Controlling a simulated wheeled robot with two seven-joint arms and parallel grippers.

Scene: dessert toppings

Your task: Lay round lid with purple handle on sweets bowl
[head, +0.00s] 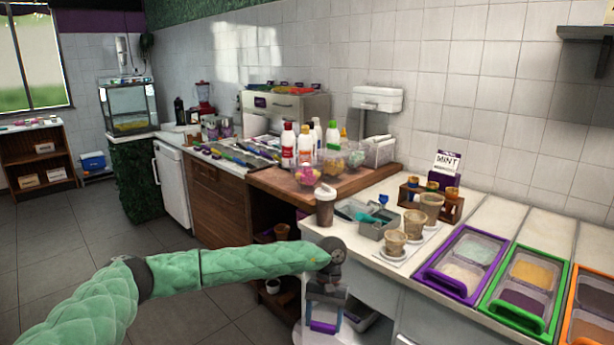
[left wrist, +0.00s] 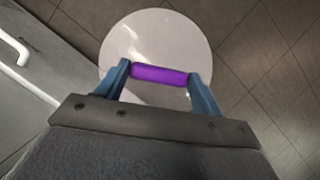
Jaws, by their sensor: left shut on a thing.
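The round white lid (left wrist: 150,38) with its purple handle (left wrist: 160,75) is in my left gripper (left wrist: 160,78). The two blue-grey fingers are shut on the handle's ends, and the lid hangs below. In the head view, my left gripper (head: 325,318) points down in front of the counter, low over the floor, with the purple handle (head: 323,327) between its fingers. A clear bowl of pink and yellow sweets (head: 306,174) stands on the wooden counter top, farther back and higher in the picture. Other clear bowls (head: 333,163) stand behind it. My right gripper is out of view.
A brown lidded cup (head: 325,206) stands in front of the bowls. Bottles (head: 288,145) stand close behind them. A grey metal container (head: 378,222) and several ice-cream cups (head: 396,243) are on the white counter to the right. The floor at left (head: 200,300) is open.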

